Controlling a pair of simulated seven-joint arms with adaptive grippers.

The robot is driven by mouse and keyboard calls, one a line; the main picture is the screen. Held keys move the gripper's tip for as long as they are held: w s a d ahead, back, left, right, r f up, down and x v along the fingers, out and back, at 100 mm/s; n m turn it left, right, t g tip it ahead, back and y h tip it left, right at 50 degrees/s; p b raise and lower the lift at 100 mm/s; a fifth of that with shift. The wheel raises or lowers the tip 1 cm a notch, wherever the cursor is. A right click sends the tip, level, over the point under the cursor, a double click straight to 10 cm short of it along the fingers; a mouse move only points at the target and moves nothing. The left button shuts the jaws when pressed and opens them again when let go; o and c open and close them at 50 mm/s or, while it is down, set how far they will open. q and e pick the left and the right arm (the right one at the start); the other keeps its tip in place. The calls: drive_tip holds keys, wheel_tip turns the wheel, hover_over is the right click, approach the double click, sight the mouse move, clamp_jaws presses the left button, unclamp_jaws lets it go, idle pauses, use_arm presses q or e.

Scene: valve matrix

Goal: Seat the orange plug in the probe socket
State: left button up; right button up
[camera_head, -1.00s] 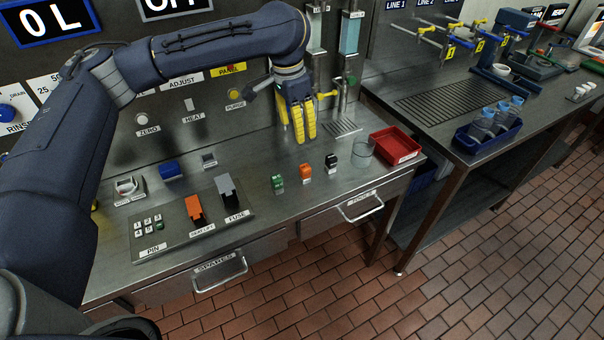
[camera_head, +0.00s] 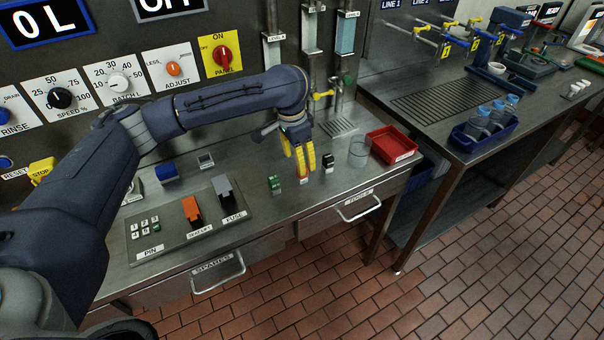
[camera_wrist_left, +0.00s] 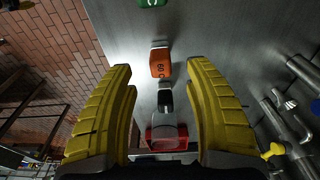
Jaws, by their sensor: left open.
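The orange plug (camera_wrist_left: 160,66), a small block with dark lettering, stands on the steel counter in the wrist view. My left gripper (camera_wrist_left: 161,70) has yellow fingers spread wide, and the plug shows between their tips with a gap on each side. How far below the tips it is, I cannot tell. In the head view the left gripper (camera_head: 301,170) points down over the plug's place and hides most of it. I cannot make out for sure which fixture is the probe socket. My right gripper is not in view.
A green block (camera_head: 275,183) and a black block (camera_head: 328,162) stand on either side of the plug. A clear glass (camera_head: 359,153) and a red tray (camera_head: 392,144) are to the right. A panel with orange and grey switches (camera_head: 191,209) is to the left.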

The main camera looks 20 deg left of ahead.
use_arm(q)
drive_tip(key=shift+w+d+f, duration=0.15)
drive_tip(key=shift+w+f, duration=0.05)
drive_tip(key=shift+f, duration=1.1)
drive_tip(key=shift+w+d+f, duration=0.15)
drive_tip(key=shift+f, duration=1.15)
clamp_jaws()
